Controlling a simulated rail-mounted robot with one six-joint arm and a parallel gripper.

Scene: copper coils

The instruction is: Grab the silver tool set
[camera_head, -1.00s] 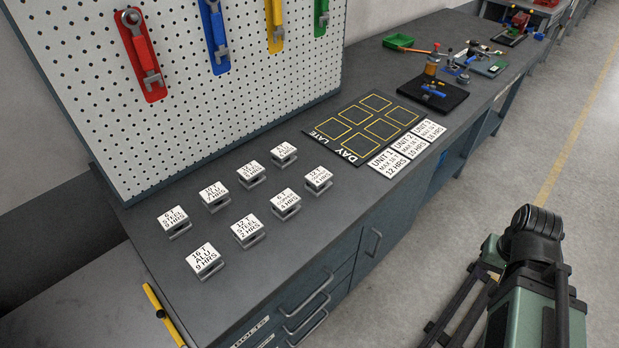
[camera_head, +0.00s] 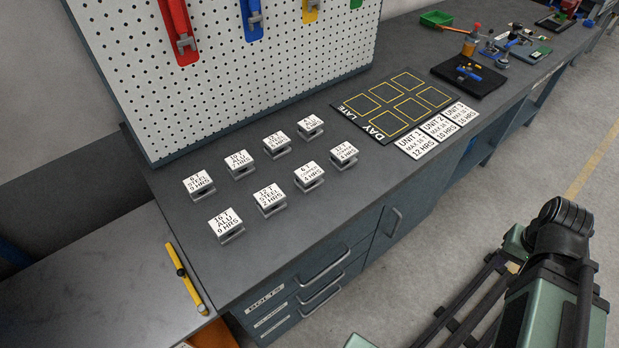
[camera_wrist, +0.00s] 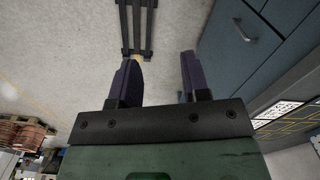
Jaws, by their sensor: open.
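A tool on a red holder (camera_head: 180,32) hangs on the pegboard at the top left in the head view. Tools on blue (camera_head: 252,20), yellow (camera_head: 311,10) and green holders hang beside it, cut off by the top edge. I cannot tell which one is a silver tool set. My gripper (camera_wrist: 160,75) shows in the wrist view with its two dark fingers apart and nothing between them. It is over the floor beside the workbench, away from the tools.
Several labelled blocks (camera_head: 270,198) stand on the dark workbench (camera_head: 300,230). A black board with yellow squares (camera_head: 398,104) and white unit cards (camera_head: 436,129) lie to their right. A green tray (camera_head: 436,18) is farther back. Copper coils (camera_wrist: 22,131) show at the wrist view's lower left.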

